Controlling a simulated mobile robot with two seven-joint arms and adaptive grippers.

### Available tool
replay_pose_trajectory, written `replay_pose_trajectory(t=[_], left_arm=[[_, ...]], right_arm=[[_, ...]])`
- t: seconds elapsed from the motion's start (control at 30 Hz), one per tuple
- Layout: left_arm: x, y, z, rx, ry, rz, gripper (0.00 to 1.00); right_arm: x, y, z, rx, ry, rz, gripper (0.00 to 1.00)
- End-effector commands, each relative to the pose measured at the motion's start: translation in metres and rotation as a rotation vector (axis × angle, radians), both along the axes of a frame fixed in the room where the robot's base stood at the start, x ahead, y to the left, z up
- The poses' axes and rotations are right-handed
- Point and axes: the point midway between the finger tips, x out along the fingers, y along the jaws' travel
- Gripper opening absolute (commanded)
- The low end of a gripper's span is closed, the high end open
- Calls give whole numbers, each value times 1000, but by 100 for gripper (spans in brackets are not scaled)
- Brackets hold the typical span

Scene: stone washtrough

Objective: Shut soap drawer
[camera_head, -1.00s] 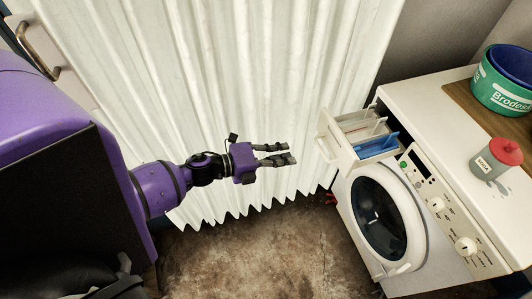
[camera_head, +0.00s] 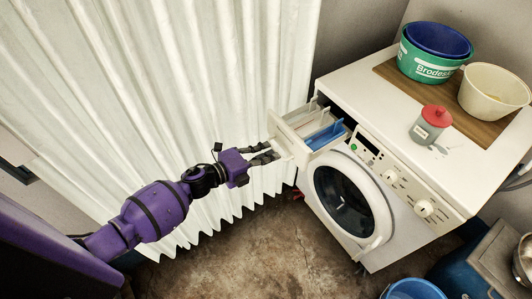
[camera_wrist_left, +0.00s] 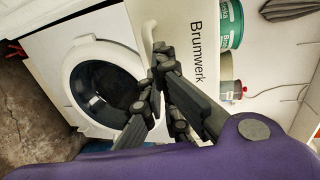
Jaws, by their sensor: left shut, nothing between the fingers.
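The white soap drawer (camera_head: 291,143) stands pulled out from the upper left of the washing machine's front, with open compartments and a blue divider showing. My right gripper is out of view.
On the machine top are a wooden board (camera_head: 473,124), a green tub (camera_head: 428,66) with a blue one inside, a cream bucket (camera_head: 492,93) and a grey red-lidded container (camera_head: 431,124). A white curtain (camera_head: 170,80) hangs behind my arm. Brown floor (camera_head: 250,262) is clear in front.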

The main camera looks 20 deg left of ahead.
Motion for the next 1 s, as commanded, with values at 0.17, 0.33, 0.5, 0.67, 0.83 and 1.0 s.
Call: replay_pose_trajectory(t=[0.17,0.33,0.5,0.67,0.83,1.0], left_arm=[[6,-5,0,-1,-1,-1,0],[26,-21,0,-1,-2,-2,0],[57,-45,-1,-1,-2,-2,0],[88,-70,-2,-1,0,-3,0],[117,-93,-2,-1,1,-2,0],[138,-109,-3,0,2,-1,0]], right_arm=[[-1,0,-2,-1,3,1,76],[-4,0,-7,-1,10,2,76],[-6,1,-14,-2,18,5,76],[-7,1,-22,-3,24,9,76],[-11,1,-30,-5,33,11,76],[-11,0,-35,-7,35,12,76]])
